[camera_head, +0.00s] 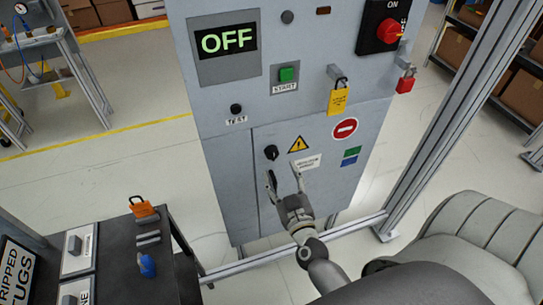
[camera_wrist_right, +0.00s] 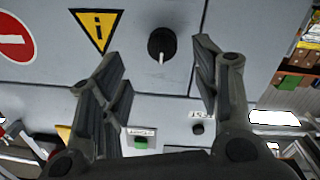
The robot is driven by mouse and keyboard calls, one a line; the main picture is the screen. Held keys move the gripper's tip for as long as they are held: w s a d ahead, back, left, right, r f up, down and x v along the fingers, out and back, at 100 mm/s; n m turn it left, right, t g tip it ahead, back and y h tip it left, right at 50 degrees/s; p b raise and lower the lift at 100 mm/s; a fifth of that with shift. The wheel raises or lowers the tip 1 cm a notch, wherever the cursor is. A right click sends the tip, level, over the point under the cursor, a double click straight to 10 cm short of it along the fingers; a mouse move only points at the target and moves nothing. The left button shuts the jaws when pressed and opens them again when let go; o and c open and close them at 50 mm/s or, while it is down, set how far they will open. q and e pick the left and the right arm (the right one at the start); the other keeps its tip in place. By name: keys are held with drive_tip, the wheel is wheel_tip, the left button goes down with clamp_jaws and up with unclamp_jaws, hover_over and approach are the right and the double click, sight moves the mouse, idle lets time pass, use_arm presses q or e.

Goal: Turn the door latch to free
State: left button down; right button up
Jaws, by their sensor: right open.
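The door latch (camera_head: 271,152) is a small black round knob on the grey cabinet's lower door (camera_head: 325,195), left of the yellow warning triangle. In the right wrist view the latch (camera_wrist_right: 162,44) shows as a black knob with a light pointer mark, seen upside down. My right gripper (camera_head: 284,178) is open just below the latch in the head view. In the right wrist view the latch appears between the spread fingertips of the right gripper (camera_wrist_right: 158,58), which do not visibly touch it. My left gripper is not in view.
The cabinet carries an OFF display (camera_head: 226,41), a green START button (camera_head: 287,75), a red rotary switch (camera_head: 389,31), a yellow tag (camera_head: 338,102) and a red padlock (camera_head: 405,82). A dark table (camera_head: 180,272) stands at lower left. A metal post (camera_head: 440,125) rises at right.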

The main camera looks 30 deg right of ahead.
sight(273, 157)
drive_tip(key=x, duration=0.7)
drive_tip(key=shift+w+f, duration=0.1)
drive_tip(key=shift+w, duration=0.1)
drive_tip(key=shift+c, duration=0.5)
drive_tip(key=shift+p, duration=0.3)
drive_tip(key=c, duration=0.9)
